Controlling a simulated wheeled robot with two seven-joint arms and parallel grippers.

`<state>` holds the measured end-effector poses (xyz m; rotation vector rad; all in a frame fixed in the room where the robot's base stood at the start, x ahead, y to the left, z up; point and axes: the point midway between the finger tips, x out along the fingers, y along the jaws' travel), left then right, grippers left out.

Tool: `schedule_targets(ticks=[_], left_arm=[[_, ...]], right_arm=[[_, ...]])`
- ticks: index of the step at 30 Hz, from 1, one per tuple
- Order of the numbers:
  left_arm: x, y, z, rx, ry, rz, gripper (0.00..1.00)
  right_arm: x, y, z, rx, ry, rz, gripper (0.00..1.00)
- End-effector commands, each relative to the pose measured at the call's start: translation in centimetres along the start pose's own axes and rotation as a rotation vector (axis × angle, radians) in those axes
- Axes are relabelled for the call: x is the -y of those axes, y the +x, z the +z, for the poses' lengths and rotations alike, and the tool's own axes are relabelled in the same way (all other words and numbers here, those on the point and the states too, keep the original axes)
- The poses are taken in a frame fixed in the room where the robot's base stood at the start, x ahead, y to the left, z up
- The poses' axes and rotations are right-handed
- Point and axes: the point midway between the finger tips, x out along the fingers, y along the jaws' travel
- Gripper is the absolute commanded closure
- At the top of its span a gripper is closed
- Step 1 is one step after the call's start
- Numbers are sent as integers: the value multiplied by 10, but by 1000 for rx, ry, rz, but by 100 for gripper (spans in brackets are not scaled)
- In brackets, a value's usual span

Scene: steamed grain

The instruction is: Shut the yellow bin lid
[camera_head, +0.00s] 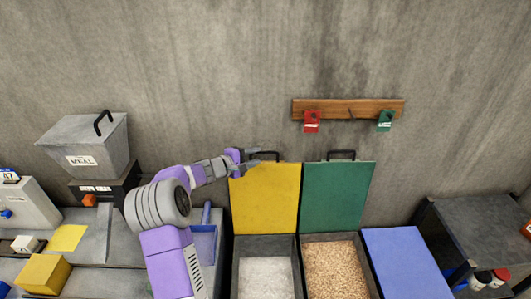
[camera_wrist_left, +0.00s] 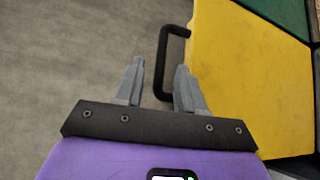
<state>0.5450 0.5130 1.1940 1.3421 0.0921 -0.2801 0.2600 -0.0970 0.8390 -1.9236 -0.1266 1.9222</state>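The yellow bin lid (camera_head: 265,200) stands raised against the wall behind its open bin (camera_head: 237,270), which holds pale white grain. Its black handle (camera_head: 265,154) is at the lid's top edge. In the left wrist view the yellow lid (camera_wrist_left: 250,75) fills the right side and its handle (camera_wrist_left: 163,60) sticks out leftward. My left gripper (camera_head: 250,160) is at the lid's top left corner, by the handle. Its fingers (camera_wrist_left: 158,78) are apart, with the handle bar appearing between them, nearer the right finger. I cannot tell whether they touch it. My right gripper is not in view.
A raised green lid (camera_head: 337,200) stands close right of the yellow one, above a bin of tan grain (camera_head: 335,268). A blue lid (camera_head: 405,262) lies flat further right. A wooden rack (camera_head: 347,108) with red and green tags hangs above. A grey lidded container (camera_head: 90,147) stands left.

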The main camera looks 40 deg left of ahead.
Motion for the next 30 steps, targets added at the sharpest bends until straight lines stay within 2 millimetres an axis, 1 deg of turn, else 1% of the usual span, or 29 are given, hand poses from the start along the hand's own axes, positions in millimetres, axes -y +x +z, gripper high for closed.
schedule_targets(ticks=[1,3,9,15,22,27,30], left_arm=[[0,9,2,4,-2,-1,61],[0,22,2,4,-2,-2,61],[1,50,2,4,-2,-4,61],[2,60,1,2,-1,-4,61],[2,60,1,2,-1,-5,61],[2,60,1,2,-1,-5,87],[2,60,1,2,-1,-5,100]], right_arm=[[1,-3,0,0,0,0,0],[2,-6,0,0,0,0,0],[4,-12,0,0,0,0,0],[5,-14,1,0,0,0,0],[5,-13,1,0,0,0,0],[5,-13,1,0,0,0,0],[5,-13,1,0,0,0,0]])
